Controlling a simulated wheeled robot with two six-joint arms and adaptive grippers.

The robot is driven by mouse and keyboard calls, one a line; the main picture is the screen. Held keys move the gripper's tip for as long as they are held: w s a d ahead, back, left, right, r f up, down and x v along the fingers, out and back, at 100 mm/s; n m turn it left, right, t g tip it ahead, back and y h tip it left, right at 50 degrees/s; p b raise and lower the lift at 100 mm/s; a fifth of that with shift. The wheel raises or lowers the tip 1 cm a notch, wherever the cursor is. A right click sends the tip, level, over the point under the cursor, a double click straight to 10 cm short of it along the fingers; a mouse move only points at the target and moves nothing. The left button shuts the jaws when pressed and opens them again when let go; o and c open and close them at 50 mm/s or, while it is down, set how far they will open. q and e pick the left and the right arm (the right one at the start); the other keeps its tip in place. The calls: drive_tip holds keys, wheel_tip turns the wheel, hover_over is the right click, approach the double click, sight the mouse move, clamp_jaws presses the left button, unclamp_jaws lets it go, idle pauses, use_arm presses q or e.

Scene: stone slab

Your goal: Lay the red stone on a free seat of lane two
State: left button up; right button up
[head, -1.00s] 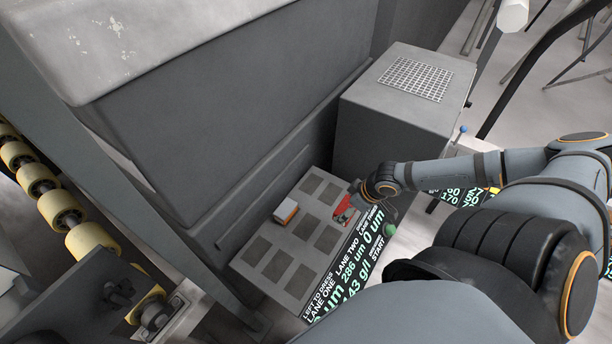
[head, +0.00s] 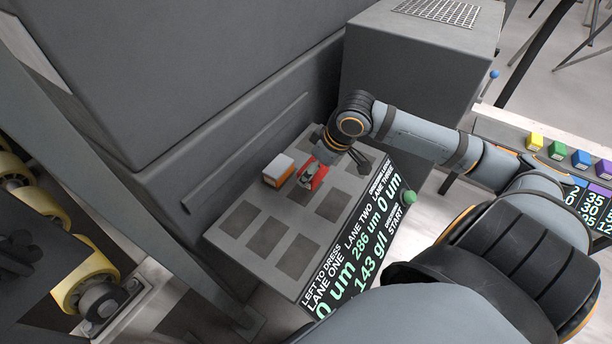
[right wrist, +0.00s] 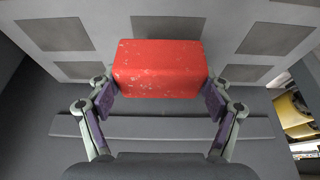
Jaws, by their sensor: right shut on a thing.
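The red stone (head: 318,176) is between the fingers of my right gripper (head: 322,165). In the right wrist view the stone (right wrist: 160,68) spans the gap between both fingers. It appears to be above the grey slab (head: 225,240), near the middle of its grid of dark seats; the exact height is hard to tell. An orange and white stone (head: 278,170) sits at the back end of lane two. A dark seat (head: 332,204) at the front of lane two is bare. The red stone and gripper hide part of the middle seats. My left gripper is out of view.
A display with lane labels (head: 352,245) and a green button (head: 408,197) runs along the slab's front edge. A tall grey housing (head: 230,70) stands behind, and a grey box (head: 420,60) beyond the far end. Coloured blocks (head: 557,150) line a panel at right.

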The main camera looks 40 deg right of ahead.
drive_tip(key=shift+w+a+f, duration=0.25)
drive_tip(key=shift+a+f, duration=0.15)
drive_tip(key=shift+f, duration=0.05)
drive_tip(key=shift+w+a+f, duration=0.1)
drive_tip(key=shift+w+f, duration=0.1)
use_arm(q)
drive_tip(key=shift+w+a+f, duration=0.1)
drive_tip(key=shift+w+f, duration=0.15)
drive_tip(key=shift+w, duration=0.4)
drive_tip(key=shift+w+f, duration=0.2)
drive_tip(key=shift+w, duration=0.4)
use_arm(e)
drive_tip(key=shift+f, duration=0.15)
drive_tip(key=shift+w+a+f+b, duration=0.25)
drive_tip(key=shift+a+f+b, duration=0.2)
drive_tip(key=shift+b, duration=0.15)
wheel_tip(320, 180, down, 3)
drive_tip(key=shift+d+r+b, duration=0.1)
drive_tip(key=shift+d+b, duration=0.05)
drive_tip(key=shift+b, duration=0.2)
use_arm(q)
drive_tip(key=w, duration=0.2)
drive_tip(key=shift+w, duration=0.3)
use_arm(e)
drive_tip(key=o, duration=1.3)
